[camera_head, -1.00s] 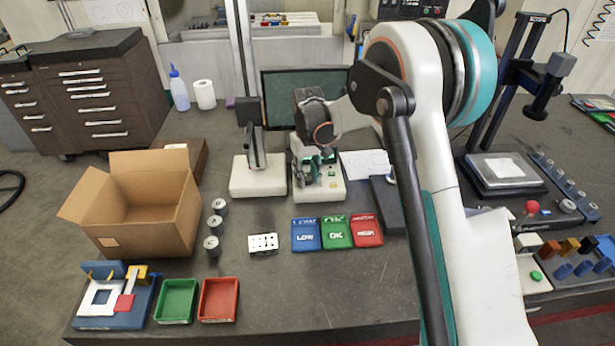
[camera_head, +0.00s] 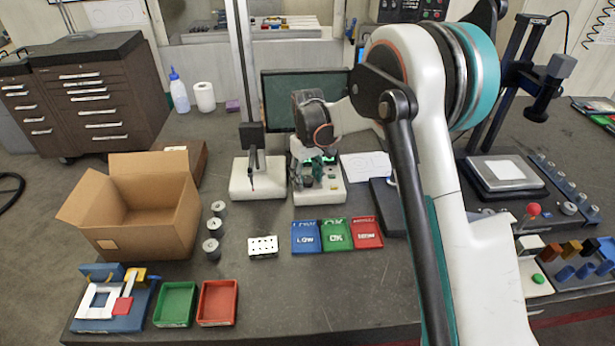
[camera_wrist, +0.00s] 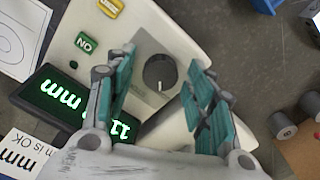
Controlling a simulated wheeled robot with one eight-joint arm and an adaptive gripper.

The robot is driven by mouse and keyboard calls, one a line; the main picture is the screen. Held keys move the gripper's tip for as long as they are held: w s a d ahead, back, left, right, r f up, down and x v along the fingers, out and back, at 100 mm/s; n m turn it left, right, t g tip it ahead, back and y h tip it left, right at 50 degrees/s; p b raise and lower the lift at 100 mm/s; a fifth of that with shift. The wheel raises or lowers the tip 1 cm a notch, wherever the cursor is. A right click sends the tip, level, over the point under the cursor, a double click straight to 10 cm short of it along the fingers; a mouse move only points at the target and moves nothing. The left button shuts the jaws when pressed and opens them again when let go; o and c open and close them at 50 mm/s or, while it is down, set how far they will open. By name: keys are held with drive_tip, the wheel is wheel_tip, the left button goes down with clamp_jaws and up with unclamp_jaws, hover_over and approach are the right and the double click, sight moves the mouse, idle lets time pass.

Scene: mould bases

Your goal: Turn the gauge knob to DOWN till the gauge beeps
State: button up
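The dark round gauge knob (camera_wrist: 159,71) sits on the white gauge unit (camera_wrist: 185,45) in the wrist view, its pale mark pointing to the picture's bottom. My gripper (camera_wrist: 160,88) is open, with one teal finger on each side of the knob and a visible gap to each. Whether a finger touches it elsewhere I cannot tell. The lit display (camera_wrist: 70,105) shows green digits and "mm", upside down and partly hidden by the left finger. In the head view my gripper (camera_head: 316,172) is over the unit (camera_head: 322,194). The height gauge (camera_head: 257,182) stands left of it.
A green button (camera_wrist: 86,43) and a yellow button (camera_wrist: 110,7) lie near the knob. Blue, green and red trays (camera_head: 306,237) stand in front of the unit. A perforated white block (camera_head: 263,246) and several grey cylinders (camera_head: 212,249) lie to the left, near a cardboard box (camera_head: 150,212).

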sight(309, 180)
wheel_tip(309, 180, up, 12)
idle(0.8)
drive_tip(key=s+d+r+m+t+b, duration=0.15)
drive_tip(key=s+d+r, duration=0.25)
drive_tip(key=s, duration=0.4)
drive_tip(key=s+d+r+m+t+b, duration=0.1)
drive_tip(key=s+d+r+t+b, duration=0.15)
drive_tip(key=s+d, duration=0.4)
drive_tip(key=s+d+f+m+t+b, duration=0.1)
drive_tip(key=s+f, duration=0.3)
drive_tip(key=s, duration=0.6)
drive_tip(key=s+d+f+m+t+b, duration=0.2)
drive_tip(key=s+d+f+b, duration=0.1)
drive_tip(key=s, duration=0.7)
drive_tip(key=shift+s+f+b, duration=0.3)
drive_tip(key=shift+f+b, duration=0.25)
drive_tip(key=shift+b, duration=0.05)
